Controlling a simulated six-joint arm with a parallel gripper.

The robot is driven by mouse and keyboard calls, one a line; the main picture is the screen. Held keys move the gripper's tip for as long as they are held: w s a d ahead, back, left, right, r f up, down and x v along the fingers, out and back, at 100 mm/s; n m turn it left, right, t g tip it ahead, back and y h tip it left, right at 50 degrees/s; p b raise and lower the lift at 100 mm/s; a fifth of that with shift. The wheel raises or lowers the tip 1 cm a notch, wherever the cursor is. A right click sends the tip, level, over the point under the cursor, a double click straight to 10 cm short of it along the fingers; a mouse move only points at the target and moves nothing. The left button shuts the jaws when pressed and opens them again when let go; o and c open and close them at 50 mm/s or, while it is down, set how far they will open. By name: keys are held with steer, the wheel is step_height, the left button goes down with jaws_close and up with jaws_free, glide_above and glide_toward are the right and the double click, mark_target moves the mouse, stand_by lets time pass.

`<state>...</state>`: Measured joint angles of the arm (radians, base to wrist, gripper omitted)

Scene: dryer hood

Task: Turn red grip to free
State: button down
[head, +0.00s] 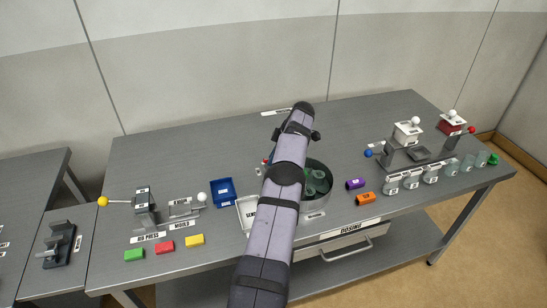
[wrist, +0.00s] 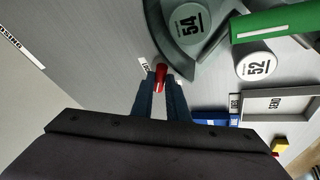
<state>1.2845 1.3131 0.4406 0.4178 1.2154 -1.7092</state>
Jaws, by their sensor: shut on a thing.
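The red grip (wrist: 160,74) shows in the wrist view between the two dark fingertips of my gripper (wrist: 160,88). The gripper is shut on it. The grip sits just outside the rim of a round grey-green housing (wrist: 208,52). A small white label beside the grip is partly hidden, and its word cannot be read in full. In the head view my arm covers the gripper and most of the grip. A small bit of red (head: 265,161) shows at the arm's left edge, beside the round dark housing (head: 325,198).
A cup marked 54 (wrist: 189,24) sits inside the housing; a cup marked 52 (wrist: 256,64) and a green bar (wrist: 285,22) are close by. A SEND tray (wrist: 280,104) and a blue bin (head: 222,191) stand near. Purple (head: 355,183) and orange (head: 365,198) pieces lie right of the housing.

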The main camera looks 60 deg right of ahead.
steer(key=c, duration=1.7)
jaws_free()
steer(key=shift+c, duration=0.2)
steer(key=shift+r, duration=0.1)
steer(key=shift+b+v, duration=1.05)
steer(key=shift+v, duration=2.5)
